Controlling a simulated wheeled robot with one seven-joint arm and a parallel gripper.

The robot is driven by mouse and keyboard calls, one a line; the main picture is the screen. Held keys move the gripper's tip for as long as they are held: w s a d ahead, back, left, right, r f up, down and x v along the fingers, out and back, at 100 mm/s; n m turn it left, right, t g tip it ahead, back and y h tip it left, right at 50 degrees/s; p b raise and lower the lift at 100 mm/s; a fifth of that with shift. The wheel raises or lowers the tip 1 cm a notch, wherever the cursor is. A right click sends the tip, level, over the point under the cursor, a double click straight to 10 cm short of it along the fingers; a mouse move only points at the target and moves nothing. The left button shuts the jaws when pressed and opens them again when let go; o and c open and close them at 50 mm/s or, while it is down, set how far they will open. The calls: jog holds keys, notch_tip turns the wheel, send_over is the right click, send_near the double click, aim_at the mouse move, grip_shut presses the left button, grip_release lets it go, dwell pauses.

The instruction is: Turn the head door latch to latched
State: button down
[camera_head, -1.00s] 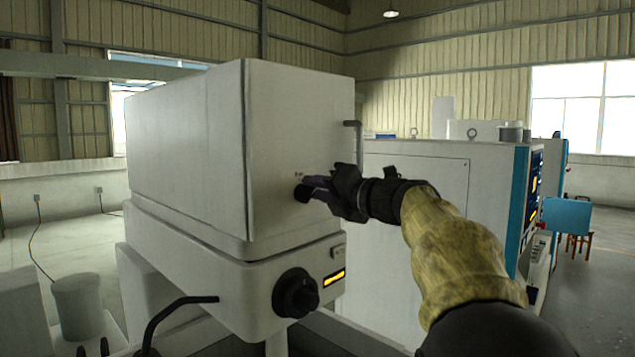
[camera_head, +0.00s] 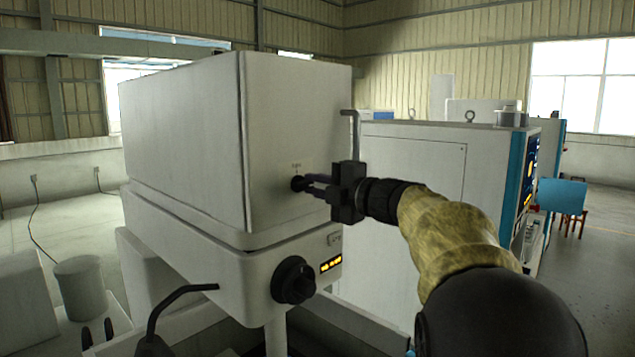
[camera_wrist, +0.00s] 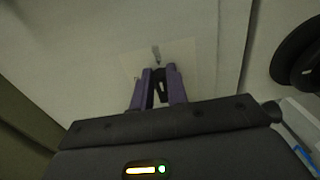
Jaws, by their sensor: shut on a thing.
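The head door latch (camera_head: 297,183) is a small dark knob on the right-hand face of the white machine head (camera_head: 185,150). A small mark is printed just above it. My gripper (camera_head: 306,184) reaches in from the right and its fingers are shut on the latch. In the wrist view the two purple-grey fingers (camera_wrist: 160,88) stand on either side of the dark latch (camera_wrist: 161,90), in front of a pale plate with a short dark mark. The fingers hide part of the latch, so its exact angle is hard to tell.
A large black rotary knob (camera_head: 293,280) and a lit yellow display (camera_head: 331,263) sit below on the machine base. A bent grey handle (camera_head: 350,125) juts from the head's right edge. A bent black rod (camera_head: 180,300) stands in front. A white and blue cabinet (camera_head: 440,190) stands behind my arm.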

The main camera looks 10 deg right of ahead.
jog(key=shift+a+f, duration=0.1)
jog(key=shift+f, duration=0.05)
jog(key=c, duration=1.4)
grip_release()
jog(key=b+v, duration=0.6)
jog(key=v, duration=1.1)
jog(key=shift+s+b, duration=0.1)
jog(key=shift+b, duration=0.3)
